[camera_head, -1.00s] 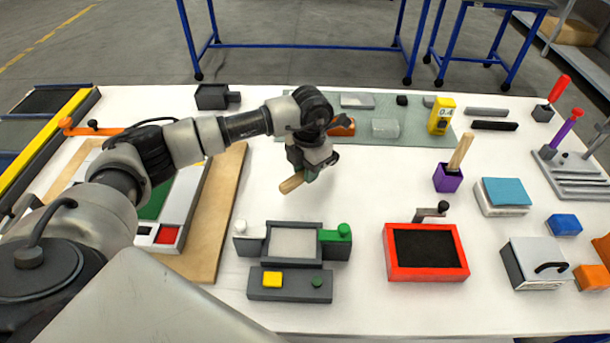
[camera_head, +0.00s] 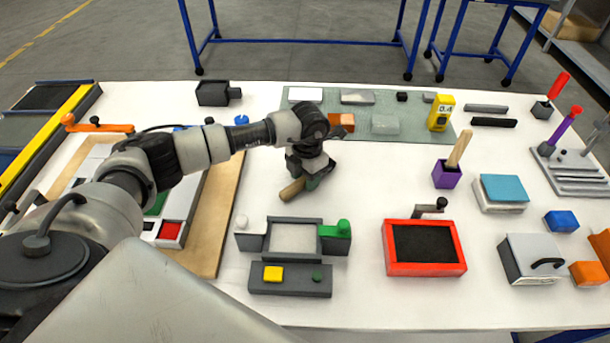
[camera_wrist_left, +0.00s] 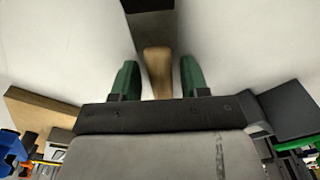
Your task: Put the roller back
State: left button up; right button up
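The roller's wooden handle (camera_head: 292,190) shows just left of and below my left gripper (camera_head: 311,182) in the head view, low over the white table. The rest of the roller is hidden there by the gripper. In the left wrist view, the wooden handle (camera_wrist_left: 158,70) lies between the two green fingertips (camera_wrist_left: 158,80). A gap shows on both sides of it, so the gripper is open around the handle. A dark grey part (camera_wrist_left: 148,8) shows beyond the handle; I cannot tell whether it belongs to the roller. My right gripper is not in view.
A grey device (camera_head: 293,238) with a green knob stands in front of the left gripper. A red-framed black tray (camera_head: 424,248) is to its right. A purple holder (camera_head: 447,174) holds a wooden-handled tool. A grey-green mat (camera_head: 365,118) with several blocks lies behind.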

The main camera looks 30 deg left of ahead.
pick_arm(q)
jog(key=shift+o, duration=0.3)
jog(key=shift+r, duration=0.2)
notch_tip(320, 180, up, 12)
jog(key=b, duration=0.2)
jog(key=shift+w, duration=0.35)
jog(key=shift+d, duration=0.1)
